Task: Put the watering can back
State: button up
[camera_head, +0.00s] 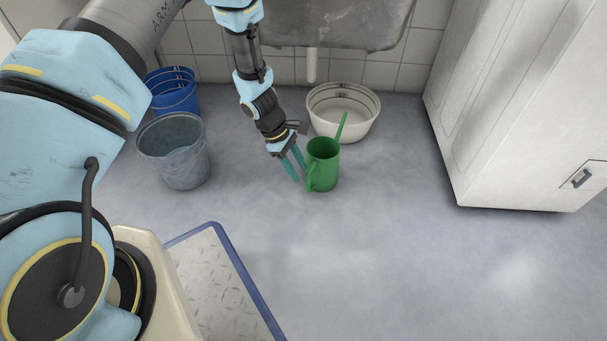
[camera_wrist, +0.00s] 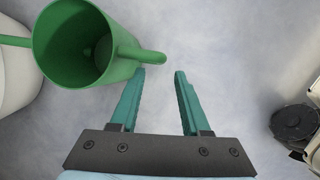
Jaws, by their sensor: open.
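The green watering can (camera_head: 324,168) stands upright on the grey floor in the head view. Its thin spout points up to the back right and its handle faces the front left. In the wrist view the can (camera_wrist: 77,47) is at the upper left, seen into its open top. My gripper (camera_head: 297,170) is beside the can on its left, with the teal fingers pointing down. In the wrist view the gripper (camera_wrist: 162,75) is open with nothing between its fingers. The can's handle end is close to the left fingertip; I cannot tell whether they touch.
A cream basin (camera_head: 343,128) stands just behind the can. A white cabinet (camera_head: 500,110) stands at the right, under no obstruction. The floor in front of the can is clear.

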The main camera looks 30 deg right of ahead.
jog(key=w+a+r+m+t+p, duration=0.15)
jog(key=w+a+r, duration=0.35)
jog(key=a+r, duration=0.6)
jog(key=w+a+r+m+t, duration=0.15)
jog(key=w+a+r, duration=0.25)
jog(key=a+r, duration=0.7)
jog(key=s+a+r+m+t+y, duration=0.1)
jog(key=s+a+r+m, duration=0.1)
jog(key=a+r, duration=0.3)
jog(key=s+a+r+m+t+y, duration=0.1)
jog(key=a+r, duration=0.4)
jog(key=a, duration=0.6)
jog(key=shift+s+a+r+m+y, duration=0.35)
jog(key=shift+s+m, duration=0.25)
jog(key=shift+s, duration=0.45)
notch_tip(320, 180, up, 47)
jog(key=p, duration=4.7)
jog(key=shift+f, duration=0.2)
